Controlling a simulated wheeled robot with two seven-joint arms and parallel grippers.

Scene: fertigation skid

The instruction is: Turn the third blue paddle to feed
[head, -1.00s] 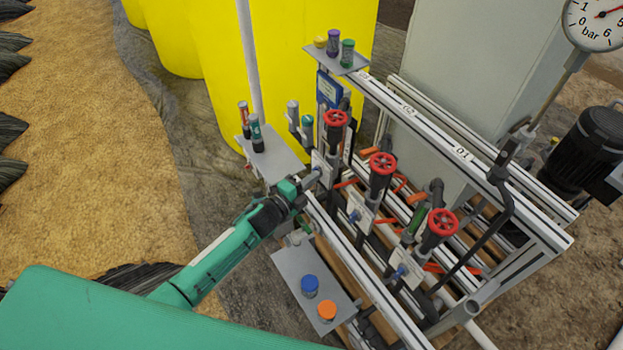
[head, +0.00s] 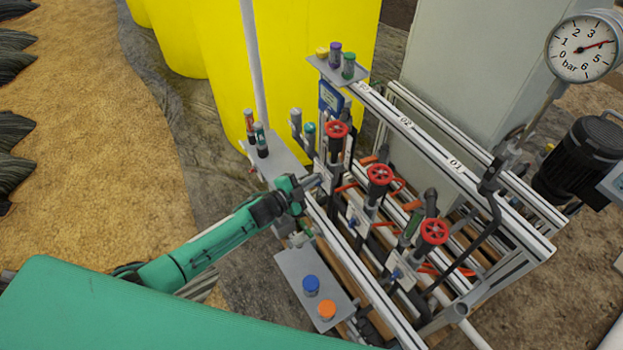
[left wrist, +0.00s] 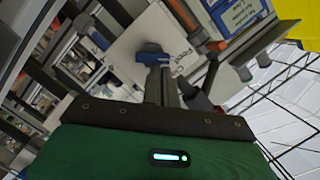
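The third blue paddle (left wrist: 152,57) shows in the left wrist view in front of a pale label plate (left wrist: 125,50) with partly hidden lettering. My left gripper (left wrist: 163,75) has its dark fingers close together, with the tips at the paddle. I cannot tell whether they touch or pinch it. In the head view my left gripper (head: 314,182) reaches the far-left valve station and hides most of that paddle. The middle blue paddle (head: 354,221) and the nearest blue paddle (head: 397,273) sit on their own plates. My right gripper is not in view.
Red handwheels (head: 380,174) stand close beside the paddles. A grey shelf (head: 292,262) with a blue and an orange cap lies below my left arm. Another shelf with small bottles (head: 262,140) is behind the gripper. A pressure gauge (head: 582,48) is at upper right.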

